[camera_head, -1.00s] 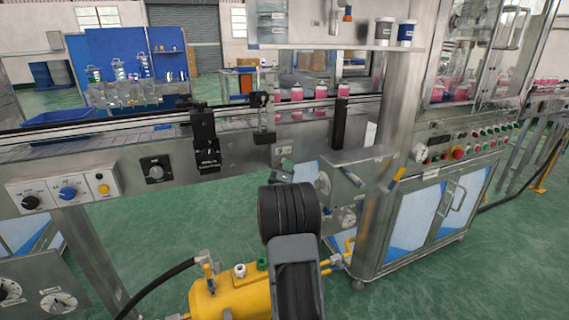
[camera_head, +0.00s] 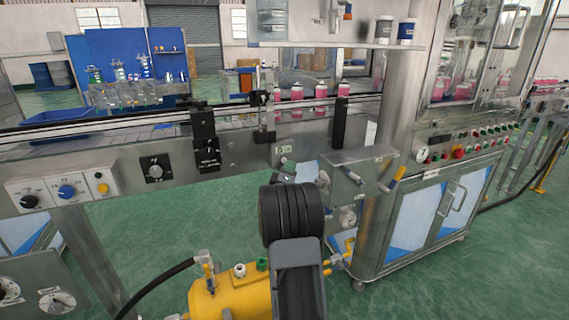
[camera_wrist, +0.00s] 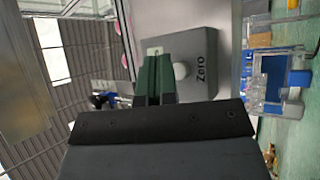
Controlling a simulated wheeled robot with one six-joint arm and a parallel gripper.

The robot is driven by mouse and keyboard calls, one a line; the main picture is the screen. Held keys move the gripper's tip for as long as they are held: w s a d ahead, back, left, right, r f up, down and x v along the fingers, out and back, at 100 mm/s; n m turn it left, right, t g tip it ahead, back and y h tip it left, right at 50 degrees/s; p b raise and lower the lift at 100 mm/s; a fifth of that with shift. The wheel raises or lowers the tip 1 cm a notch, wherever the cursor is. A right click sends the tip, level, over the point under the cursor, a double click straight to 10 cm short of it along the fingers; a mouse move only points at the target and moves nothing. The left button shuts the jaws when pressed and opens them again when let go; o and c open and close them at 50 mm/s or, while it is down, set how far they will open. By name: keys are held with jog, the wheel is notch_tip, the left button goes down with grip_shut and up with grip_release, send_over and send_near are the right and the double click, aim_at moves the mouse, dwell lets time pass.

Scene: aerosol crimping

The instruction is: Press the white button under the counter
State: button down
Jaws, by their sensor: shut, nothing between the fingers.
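In the wrist view, a white round button (camera_wrist: 180,71) sits on a grey box (camera_wrist: 203,45) marked "Zero". My gripper (camera_wrist: 157,58) is shut and empty. Its dark green fingers overlap the left part of the box and cover the button's left edge. The fingertips lie just left of the button in the picture; I cannot tell whether they touch the box. In the head view, my arm's black joint hides most of the gripper, and the button cannot be made out. The steel counter (camera_head: 110,170) with the conveyor runs across that view.
A yellow tank (camera_head: 215,298) with a black hose stands low beside my arm. A control box with knobs (camera_head: 66,191) hangs on the counter's left. A steel cabinet (camera_head: 425,215) stands at right. Pink-and-white cans (camera_head: 320,91) stand on the conveyor. Green floor is open below.

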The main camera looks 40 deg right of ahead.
jog(key=shift+s, duration=0.1)
jog(key=shift+s+a+b, duration=0.2)
jog(key=shift+s+a, duration=0.1)
jog(key=shift+s, duration=0.45)
jog(key=shift+s+a+b, duration=0.25)
jog(key=shift+s+a, duration=0.05)
jog(key=shift+s, duration=0.45)
jog(key=shift+s+a+b, duration=0.2)
jog(key=shift+s+a, duration=0.1)
jog(key=shift+s, duration=0.45)
jog(key=w+a+r+t+y+p, duration=0.1)
jog(key=w+a+r+y+p, duration=0.2)
jog(key=a+r+y+p, duration=0.65)
jog(key=w+a+r+t+y+p, duration=0.2)
jog(key=w+a+r+y+p, duration=0.25)
jog(key=a, duration=0.75)
jog(key=s+a+r+g+y+p, duration=0.3)
jog(key=s+a+g+y+p, duration=0.2)
jog(key=s+a+p, duration=0.6)
jog(key=s+a+r+m+g+p, duration=0.1)
jog(key=s+a+g+p, duration=0.1)
jog(key=s, duration=0.3)
jog(key=s+a+r+m+g+y+p, duration=0.1)
jog(key=s+a+r+g+p, duration=0.1)
jog(key=s, duration=0.4)
jog(key=a+g+p, duration=0.1)
jog(key=a, duration=0.1)
jog(key=shift+a, duration=0.4)
